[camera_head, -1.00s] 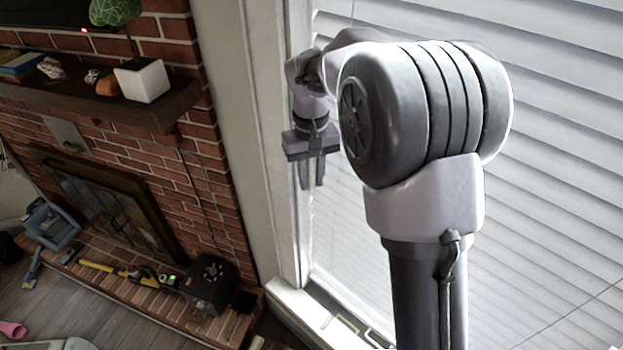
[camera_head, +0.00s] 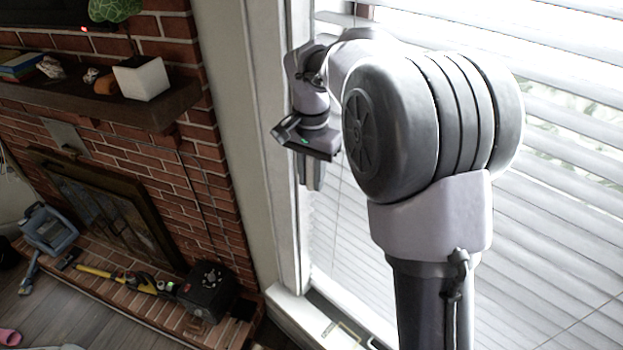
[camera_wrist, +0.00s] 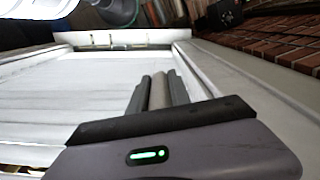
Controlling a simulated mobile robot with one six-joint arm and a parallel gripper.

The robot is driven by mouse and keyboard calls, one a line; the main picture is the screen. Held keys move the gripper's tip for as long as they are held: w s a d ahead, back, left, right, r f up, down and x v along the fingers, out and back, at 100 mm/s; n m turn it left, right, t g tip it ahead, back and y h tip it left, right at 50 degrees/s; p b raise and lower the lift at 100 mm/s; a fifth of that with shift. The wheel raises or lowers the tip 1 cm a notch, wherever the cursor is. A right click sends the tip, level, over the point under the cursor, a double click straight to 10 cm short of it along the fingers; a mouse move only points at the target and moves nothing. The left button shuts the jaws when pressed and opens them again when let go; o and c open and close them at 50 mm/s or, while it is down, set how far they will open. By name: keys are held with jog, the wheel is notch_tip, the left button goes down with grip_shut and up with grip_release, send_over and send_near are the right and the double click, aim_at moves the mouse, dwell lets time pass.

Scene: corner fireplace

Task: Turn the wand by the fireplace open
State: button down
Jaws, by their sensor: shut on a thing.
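The window blind (camera_head: 450,235) hangs right of the fireplace, its pale slats tilted partly open, with bright gaps and greenery showing at the upper right. My gripper (camera_head: 310,175) points down at the blind's left edge, close to the window frame. In the wrist view my gripper (camera_wrist: 158,92) is shut on the pale wand (camera_wrist: 157,92), which shows as a narrow strip between the two dark fingers. In the head view the wand is too small or hidden to make out.
The brick fireplace (camera_head: 185,165) stands to the left, with a wooden mantel (camera_head: 130,110) holding a white planter (camera_head: 141,78). A black box (camera_head: 208,290) and tools lie on the hearth. The window sill (camera_head: 315,318) runs below my gripper.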

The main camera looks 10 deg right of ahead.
jog(key=shift+m, duration=0.7)
jog(key=c, duration=1.2)
grip_release()
jog(key=shift+d, duration=0.1)
notch_tip(320, 180, up, 17)
jog(key=p, duration=0.3)
jog(key=shift+r, duration=0.2)
